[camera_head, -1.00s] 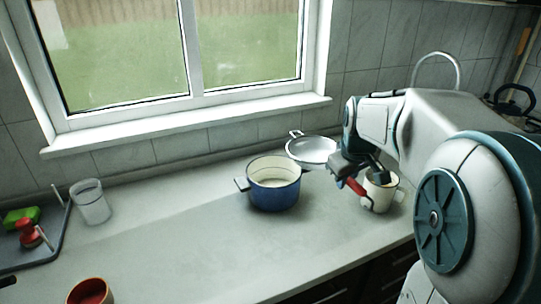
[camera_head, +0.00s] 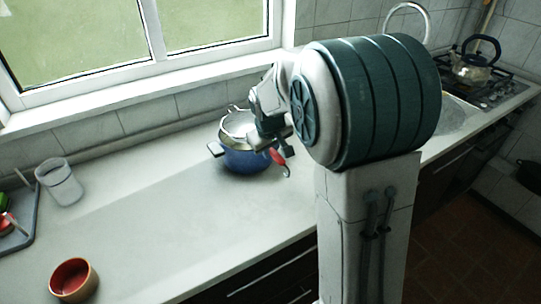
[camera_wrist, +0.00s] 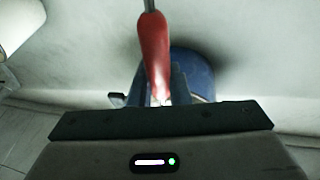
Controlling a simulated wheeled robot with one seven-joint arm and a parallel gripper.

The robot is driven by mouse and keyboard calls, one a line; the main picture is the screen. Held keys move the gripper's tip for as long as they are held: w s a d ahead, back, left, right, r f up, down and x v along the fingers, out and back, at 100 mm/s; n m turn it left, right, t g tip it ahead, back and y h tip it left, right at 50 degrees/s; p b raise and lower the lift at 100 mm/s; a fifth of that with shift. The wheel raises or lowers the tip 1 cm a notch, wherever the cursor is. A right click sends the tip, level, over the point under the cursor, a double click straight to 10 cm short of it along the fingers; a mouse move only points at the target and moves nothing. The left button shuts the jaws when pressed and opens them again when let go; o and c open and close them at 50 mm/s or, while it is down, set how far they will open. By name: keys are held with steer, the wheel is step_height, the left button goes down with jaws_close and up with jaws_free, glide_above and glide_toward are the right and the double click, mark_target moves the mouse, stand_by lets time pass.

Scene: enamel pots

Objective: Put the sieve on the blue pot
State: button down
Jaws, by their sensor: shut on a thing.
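The blue pot (camera_head: 245,160) stands on the counter, left of my arm, with a dark side handle. The sieve (camera_head: 236,124) is over the pot's opening, its metal bowl covering part of it. Whether it touches the rim I cannot tell. My gripper (camera_head: 268,143) is at the pot's right side, shut on the sieve's red handle (camera_head: 279,158). In the wrist view the red handle (camera_wrist: 153,50) is between the fingers of my gripper (camera_wrist: 158,92). The blue pot (camera_wrist: 193,72) is partly hidden behind them; the sieve's bowl is hidden there.
A clear glass (camera_head: 61,184) stands at left beside a grey tray (camera_head: 28,232). A red-inside bowl (camera_head: 74,281) is near the front left. A kettle (camera_head: 474,62) stands on the hob at far right. The counter's middle is clear. A pale vessel (camera_wrist: 18,25) shows in the wrist view.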

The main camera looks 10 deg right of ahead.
steer(key=shift+f, duration=1.45)
steer(key=shift+f, duration=0.15)
steer(key=c, duration=1.4)
jaws_free()
steer(key=shift+o, duration=0.2)
steer(key=shift+r, duration=0.2)
